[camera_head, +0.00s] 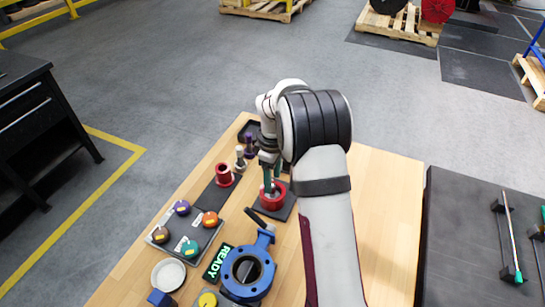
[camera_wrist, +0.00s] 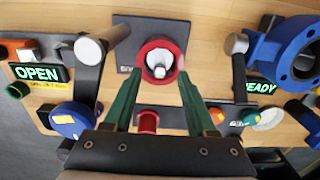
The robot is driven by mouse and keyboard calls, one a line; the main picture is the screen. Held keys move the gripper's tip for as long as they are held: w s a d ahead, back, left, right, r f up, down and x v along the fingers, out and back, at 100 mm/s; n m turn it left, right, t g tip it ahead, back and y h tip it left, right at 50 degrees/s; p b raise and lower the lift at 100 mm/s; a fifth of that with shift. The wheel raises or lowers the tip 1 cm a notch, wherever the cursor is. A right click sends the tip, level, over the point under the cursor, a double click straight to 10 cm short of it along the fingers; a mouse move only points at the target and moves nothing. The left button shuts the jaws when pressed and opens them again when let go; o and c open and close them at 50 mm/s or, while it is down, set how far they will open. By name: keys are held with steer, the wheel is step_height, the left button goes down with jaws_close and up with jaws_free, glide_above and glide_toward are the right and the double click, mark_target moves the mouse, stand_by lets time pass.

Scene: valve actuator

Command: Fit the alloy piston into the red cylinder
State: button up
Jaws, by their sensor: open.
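The larger red cylinder (camera_wrist: 142,60) stands on a dark square plate, and in the camera_head view it (camera_head: 270,203) is below my gripper. A silver-grey piece that looks like the alloy piston (camera_wrist: 157,62) shows inside the cylinder's opening in the wrist view. How deep it sits I cannot tell. My gripper (camera_wrist: 159,82) is open, with its two green fingers apart on either side of the cylinder's near part. In the camera_head view the fingers (camera_head: 270,178) point down at the cylinder, and the piston is hidden there.
A smaller red part (camera_head: 224,175) stands on a dark strip to the left, with small posts (camera_head: 240,158) behind. A blue valve body (camera_head: 248,272), a READY sign (camera_head: 217,263) and a panel with coloured knobs (camera_head: 190,247) are in front. Bare wood lies right of my arm.

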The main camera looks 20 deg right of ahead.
step_height(320, 180, up, 12)
steer(key=shift+r, duration=0.15)
stand_by(0.3)
steer(key=s+a+r+m, duration=0.5)
steer(key=s+a, duration=0.1)
steer(key=s, duration=0.4)
steer(key=s+a+f+m, duration=0.1)
steer(key=s+a+m, duration=0.1)
steer(key=s, duration=0.5)
steer(key=s+a+f+m+y, duration=0.1)
steer(key=s+m, duration=0.3)
steer(key=s, duration=0.4)
steer(key=s+a+f+m, duration=0.2)
steer(key=s+a+m, duration=0.1)
steer(key=s, duration=0.4)
steer(key=shift+s+a+f+m+y, duration=0.2)
steer(key=shift+a+f+m+y, duration=0.1)
steer(key=shift+a+f+y, duration=0.1)
